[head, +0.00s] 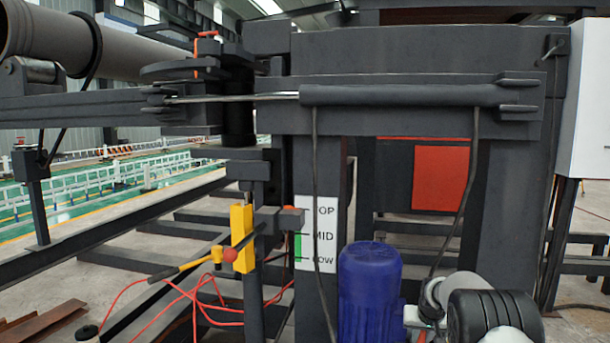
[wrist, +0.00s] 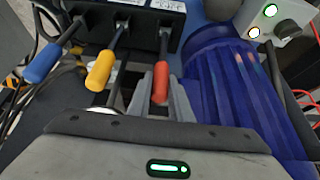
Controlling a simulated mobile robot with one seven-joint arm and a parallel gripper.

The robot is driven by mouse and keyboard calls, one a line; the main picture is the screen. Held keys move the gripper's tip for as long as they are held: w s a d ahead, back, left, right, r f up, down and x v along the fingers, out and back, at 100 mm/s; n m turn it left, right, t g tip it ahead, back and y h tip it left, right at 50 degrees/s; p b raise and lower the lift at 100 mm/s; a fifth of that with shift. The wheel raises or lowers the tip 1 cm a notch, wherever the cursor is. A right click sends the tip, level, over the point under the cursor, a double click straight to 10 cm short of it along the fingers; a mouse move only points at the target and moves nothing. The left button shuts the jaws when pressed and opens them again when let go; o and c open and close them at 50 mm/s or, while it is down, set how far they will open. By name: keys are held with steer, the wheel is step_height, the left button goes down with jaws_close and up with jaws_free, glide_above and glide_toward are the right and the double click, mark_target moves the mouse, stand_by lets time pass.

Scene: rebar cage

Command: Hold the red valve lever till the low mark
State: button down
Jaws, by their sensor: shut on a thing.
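The red valve lever (wrist: 160,82) is in the middle of the wrist view, hanging from a black valve block (wrist: 140,14). My gripper (wrist: 162,92) is shut on it, with grey fingers on either side of the red grip. In the head view, a white scale (head: 322,232) carries the marks TOP, MID and LOW, with its left edge partly covered. A green strip (head: 298,245) runs beside it between about MID and LOW. The LOW mark (head: 320,259) is near its bottom. My gripper and the lever do not show in the head view.
A yellow lever (wrist: 101,69) and a blue lever (wrist: 42,64) hang left of the red one. A blue motor (wrist: 235,90) is close on the right; a blue motor also shows in the head view (head: 369,290). A control box (wrist: 268,20) with lit buttons is at upper right.

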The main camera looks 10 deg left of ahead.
stand_by(0.4)
steer(key=shift+w+r+g+p, duration=0.1)
steer(key=shift+w+g+p, duration=0.25)
steer(key=shift+p, duration=0.25)
steer(key=shift+w, duration=0.2)
